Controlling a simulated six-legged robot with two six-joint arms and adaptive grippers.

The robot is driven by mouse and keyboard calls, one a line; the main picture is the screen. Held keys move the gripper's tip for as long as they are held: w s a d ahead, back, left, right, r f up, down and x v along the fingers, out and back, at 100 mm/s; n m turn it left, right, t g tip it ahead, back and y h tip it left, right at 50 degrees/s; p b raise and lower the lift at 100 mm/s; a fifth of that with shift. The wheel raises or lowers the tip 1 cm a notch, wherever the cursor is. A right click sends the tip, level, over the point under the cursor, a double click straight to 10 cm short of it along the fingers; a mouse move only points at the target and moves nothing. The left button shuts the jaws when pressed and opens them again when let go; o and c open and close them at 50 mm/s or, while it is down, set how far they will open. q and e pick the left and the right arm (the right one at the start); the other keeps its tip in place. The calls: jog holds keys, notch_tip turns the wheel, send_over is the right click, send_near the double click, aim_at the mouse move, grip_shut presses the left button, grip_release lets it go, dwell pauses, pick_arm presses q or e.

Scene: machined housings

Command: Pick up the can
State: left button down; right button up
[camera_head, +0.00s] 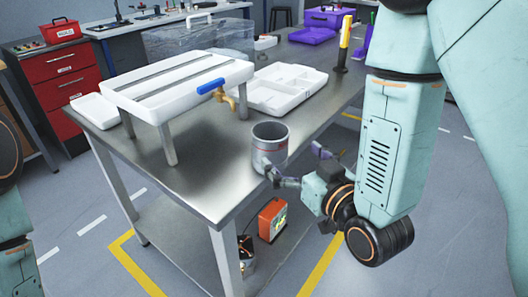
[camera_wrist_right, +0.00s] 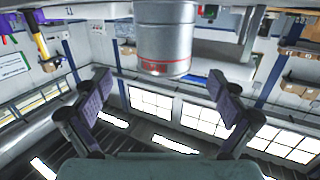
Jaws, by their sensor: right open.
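The can (camera_head: 269,146) is a grey metal cylinder with an open top and a red mark on its side. It stands upright on the metal table near its right edge. My right gripper (camera_head: 295,162) is open and empty at the can's right side, its fingers pointing towards it. In the right wrist view the can (camera_wrist_right: 165,42) appears upside down, ahead of and between the spread fingertips (camera_wrist_right: 158,84), with a visible gap. My left gripper is not in view; only part of that arm shows at the left edge.
A white raised stand (camera_head: 180,85) with a blue-handled tap (camera_head: 213,87) is behind the can. A white compartment tray (camera_head: 283,88) and a yellow-handled tool (camera_head: 344,45) are farther back. An orange box (camera_head: 271,219) sits on the lower shelf. Bare tabletop lies left of the can.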

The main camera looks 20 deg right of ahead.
aim_at(282, 140)
jog(key=shift+r+t, duration=0.3)
jog(key=shift+r, duration=0.15)
jog(key=shift+w+a+r, duration=0.5)
jog(key=shift+a+r, duration=0.15)
jog(key=shift+a, duration=0.2)
jog(key=w, duration=0.1)
jog(key=w+d+f, duration=0.1)
jog(key=shift+w, duration=0.35)
jog(key=w, duration=0.1)
jog(key=w+a, duration=0.1)
jog(key=w+b, duration=0.1)
jog(key=shift+w+a+f, duration=0.1)
jog(key=shift+a+f, duration=0.25)
jog(key=shift+w+d, duration=0.1)
jog(key=shift+w, duration=0.25)
jog(key=shift+d, duration=0.1)
jog(key=shift+a, duration=0.25)
jog(key=shift+c, duration=1.4)
jog(key=shift+d, duration=0.2)
jog(key=c, duration=1)
